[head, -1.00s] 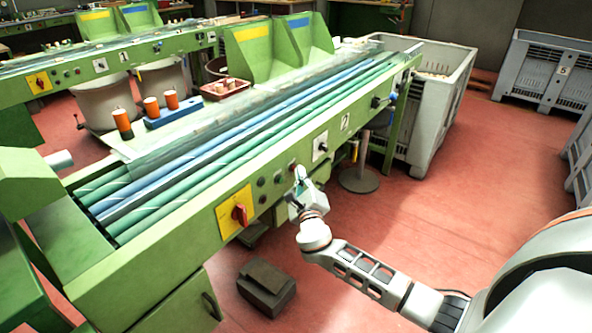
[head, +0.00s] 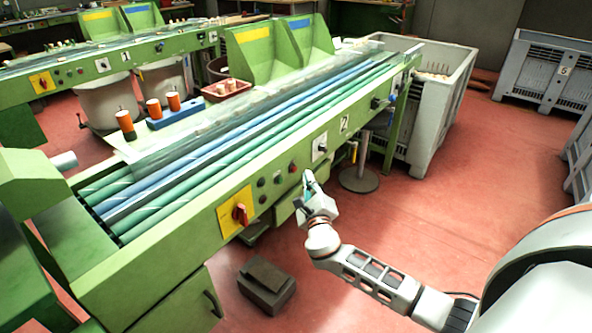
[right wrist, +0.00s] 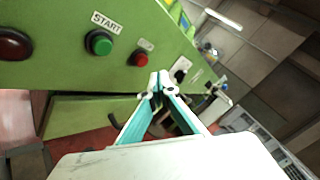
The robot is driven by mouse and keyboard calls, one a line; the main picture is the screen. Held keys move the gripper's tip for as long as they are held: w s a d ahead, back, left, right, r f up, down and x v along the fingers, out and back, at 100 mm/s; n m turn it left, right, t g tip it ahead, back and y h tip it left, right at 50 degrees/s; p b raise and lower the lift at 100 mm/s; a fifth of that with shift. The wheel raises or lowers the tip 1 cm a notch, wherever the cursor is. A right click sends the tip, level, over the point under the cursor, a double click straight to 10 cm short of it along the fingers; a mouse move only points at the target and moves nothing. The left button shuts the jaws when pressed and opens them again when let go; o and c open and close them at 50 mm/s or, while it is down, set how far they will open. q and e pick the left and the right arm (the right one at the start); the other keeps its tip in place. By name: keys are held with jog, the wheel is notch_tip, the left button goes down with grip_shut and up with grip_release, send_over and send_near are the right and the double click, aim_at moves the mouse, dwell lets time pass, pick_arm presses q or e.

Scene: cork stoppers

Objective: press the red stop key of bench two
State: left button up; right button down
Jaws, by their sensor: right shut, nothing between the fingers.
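Bench two is the long green bench (head: 150,258) with a "2" plate on its front. Its red stop key (head: 293,167) is a small round button on the front panel; it also shows in the right wrist view (right wrist: 141,59), beside the green START button (right wrist: 100,43). My right gripper (head: 308,176) is shut and empty, just right of the red key in the head view. In the right wrist view its fingertips (right wrist: 160,80) are below and right of the key and look apart from it. My left gripper is out of view.
A red rotary switch on a yellow plate (head: 238,213) sits left of the buttons. A black selector on a white plate (head: 320,147) sits right of them. A dark box (head: 266,284) lies on the floor below. Open red floor (head: 430,215) is at the right.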

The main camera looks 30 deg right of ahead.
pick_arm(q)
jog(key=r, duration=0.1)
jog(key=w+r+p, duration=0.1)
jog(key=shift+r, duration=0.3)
pick_arm(e)
jog(key=s, duration=0.1)
jog(key=s+d, duration=0.1)
jog(key=s, duration=0.1)
jog(key=shift+s+d, duration=0.2)
jog(key=s+a+f+m+g+y+p, duration=0.2)
jog(key=s+a+f+m+g+y, duration=0.35)
jog(key=s+a+f+m, duration=0.9)
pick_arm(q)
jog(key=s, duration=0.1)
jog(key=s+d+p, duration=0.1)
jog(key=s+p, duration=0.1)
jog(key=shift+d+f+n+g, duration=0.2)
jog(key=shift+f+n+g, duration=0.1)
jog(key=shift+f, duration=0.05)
pick_arm(e)
jog(key=s+a+m+y, duration=0.2)
jog(key=s+a+m, duration=0.2)
jog(key=s+m, duration=0.5)
jog(key=s+a+f+m+g+y, duration=0.1)
jog(key=s+a+m, duration=0.3)
jog(key=s+m, duration=0.5)
jog(key=m+y, duration=0.1)
jog(key=m, duration=0.3)
jog(key=shift+a+f, duration=0.2)
jog(key=shift+f, duration=0.1)
